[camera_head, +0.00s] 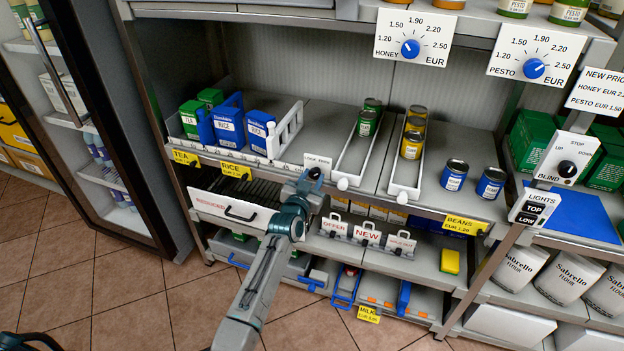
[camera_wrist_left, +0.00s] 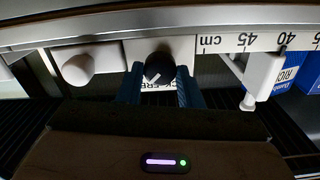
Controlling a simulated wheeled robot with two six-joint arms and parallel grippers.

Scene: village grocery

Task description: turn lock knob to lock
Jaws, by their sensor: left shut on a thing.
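The lock knob (camera_wrist_left: 159,68) is a round black knob with a white pointer line, on a white plate under the shelf edge. In the left wrist view the pointer slants to the lower left, and the lettering beside it is partly covered. My left gripper (camera_wrist_left: 157,90) has its blue fingers on both sides of the knob and is shut on it. In the head view my left gripper (camera_head: 308,182) reaches up to the shelf front, below a small white lock label (camera_head: 318,161). The knob is mostly hidden there.
A white round knob (camera_wrist_left: 78,69) sits beside the lock knob, and a white bracket (camera_wrist_left: 262,77) stands on its other side. A cm scale (camera_wrist_left: 255,42) runs along the shelf edge. Below is a drawer marked REDUCED (camera_head: 232,208). Sign holders (camera_head: 367,237) stand to the right.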

